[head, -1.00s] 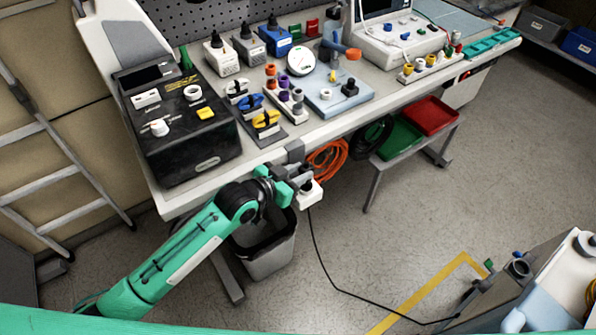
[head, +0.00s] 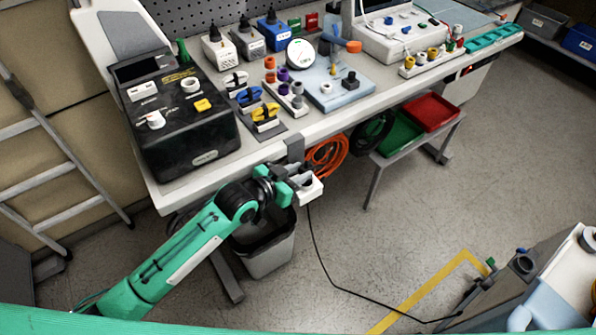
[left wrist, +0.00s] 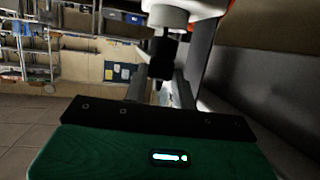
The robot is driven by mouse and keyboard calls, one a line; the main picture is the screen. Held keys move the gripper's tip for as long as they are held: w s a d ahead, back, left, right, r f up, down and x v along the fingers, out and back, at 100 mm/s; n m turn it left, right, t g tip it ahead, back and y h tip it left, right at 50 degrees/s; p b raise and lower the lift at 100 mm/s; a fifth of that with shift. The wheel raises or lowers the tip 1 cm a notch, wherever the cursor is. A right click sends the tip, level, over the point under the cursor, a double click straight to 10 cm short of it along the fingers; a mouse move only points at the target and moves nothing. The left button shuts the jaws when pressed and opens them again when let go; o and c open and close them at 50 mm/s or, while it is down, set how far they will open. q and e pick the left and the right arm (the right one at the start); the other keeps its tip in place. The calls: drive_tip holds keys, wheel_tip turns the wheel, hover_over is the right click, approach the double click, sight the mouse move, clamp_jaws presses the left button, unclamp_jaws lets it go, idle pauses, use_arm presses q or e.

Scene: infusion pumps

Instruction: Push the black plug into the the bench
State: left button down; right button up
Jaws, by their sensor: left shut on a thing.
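The bench (head: 330,123) has a white socket block (head: 310,190) at its front edge, below a grey bracket. My left gripper (head: 300,181) is at this block, shut on the black plug. In the left wrist view the black plug (left wrist: 162,58) sits between the two fingers, just below a round white part (left wrist: 168,16). I cannot tell whether the plug is seated in it. A thin black cable (head: 330,278) hangs from the gripper area and runs over the floor to the lower right. My right gripper is not in view.
A black device (head: 185,130) stands on the bench's left end, with several coloured connectors beside it. Under the bench are a waste bin (head: 267,250), an orange cable coil (head: 326,155) and red (head: 430,114) and green trays. The floor in front is mostly clear.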

use_arm(q)
drive_tip(key=shift+s+a+f+b, duration=0.15)
drive_tip(key=shift+f+b, duration=0.35)
drive_tip(key=shift+f, duration=0.6)
